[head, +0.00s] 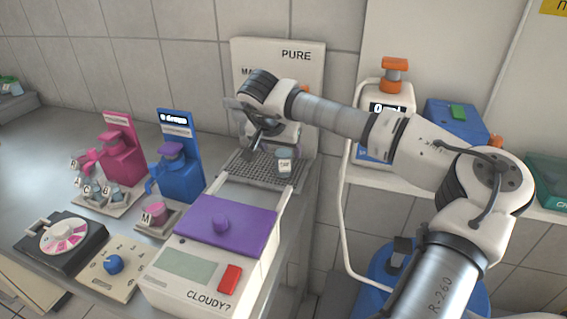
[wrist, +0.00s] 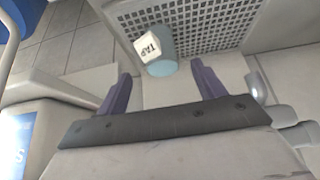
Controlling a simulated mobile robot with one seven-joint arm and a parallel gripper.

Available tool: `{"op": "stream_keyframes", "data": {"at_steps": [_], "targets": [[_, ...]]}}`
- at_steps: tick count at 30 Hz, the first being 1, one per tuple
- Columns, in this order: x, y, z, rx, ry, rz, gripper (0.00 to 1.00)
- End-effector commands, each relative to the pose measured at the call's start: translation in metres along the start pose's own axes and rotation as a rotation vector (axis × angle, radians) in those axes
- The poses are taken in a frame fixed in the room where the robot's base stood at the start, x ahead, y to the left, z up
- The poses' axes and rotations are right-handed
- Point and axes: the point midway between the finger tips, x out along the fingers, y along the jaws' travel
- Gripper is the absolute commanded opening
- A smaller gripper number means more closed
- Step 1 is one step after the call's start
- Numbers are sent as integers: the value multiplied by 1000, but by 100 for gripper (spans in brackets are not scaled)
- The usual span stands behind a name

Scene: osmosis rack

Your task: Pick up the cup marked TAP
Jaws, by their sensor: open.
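The cup marked TAP (wrist: 163,58) is pale blue with a white label and stands on a grey perforated grate (wrist: 208,35). In the wrist view it is just beyond and between my gripper's fingertips, with neither finger touching it. My gripper (wrist: 160,80) is open and empty, its two purple fingers spread apart. In the head view the cup (head: 284,161) sits at the right side of the grate, below the white PURE panel (head: 305,70). My gripper (head: 262,146) shows there to the left of the cup, partly hidden by the arm.
A white machine marked CLOUDY? with a purple lid (head: 225,222) stands in front of the grate. A blue dispenser (head: 180,165) and a pink dispenser (head: 122,155) stand to the left, with several small cups (head: 95,188). A white shelf (head: 400,172) is at right.

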Motion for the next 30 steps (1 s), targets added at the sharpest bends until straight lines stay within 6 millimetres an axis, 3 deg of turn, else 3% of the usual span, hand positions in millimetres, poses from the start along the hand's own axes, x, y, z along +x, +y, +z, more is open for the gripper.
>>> {"op": "stream_keyframes", "data": {"at_steps": [8, 15, 24, 30], "targets": [[21, -1, 2, 0, -4, -1, 69], [55, -2, 6, 1, -4, -1, 69], [61, -1, 6, 0, 0, -1, 69], [61, -1, 6, 0, 0, -1, 44]]}}
